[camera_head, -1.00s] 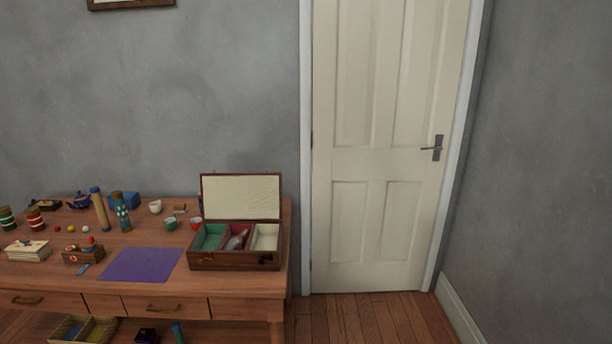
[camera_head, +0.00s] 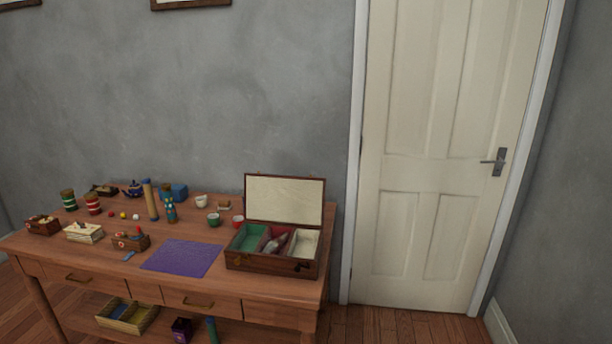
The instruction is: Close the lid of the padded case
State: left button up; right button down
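The padded case (camera_head: 270,263) is a brown wooden box at the right end of the wooden table. Its lid (camera_head: 284,199) stands upright at the back, with a cream padded inner face. The case has a green compartment at left, a reddish one in the middle and a cream one at right. A pale object (camera_head: 276,243) lies in the middle compartment; its kind is hard to tell. Neither of my grippers shows in the head view.
A purple mat (camera_head: 182,258) lies flat on the table (camera_head: 130,270) left of the case. Small cups, including a green cup (camera_head: 214,219) and a red cup (camera_head: 238,222), stand behind. Jars, tubes and small boxes fill the left. A white door (camera_head: 440,150) is at right.

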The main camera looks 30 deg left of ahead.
aim_at(297, 201)
jog(key=i, duration=1.95)
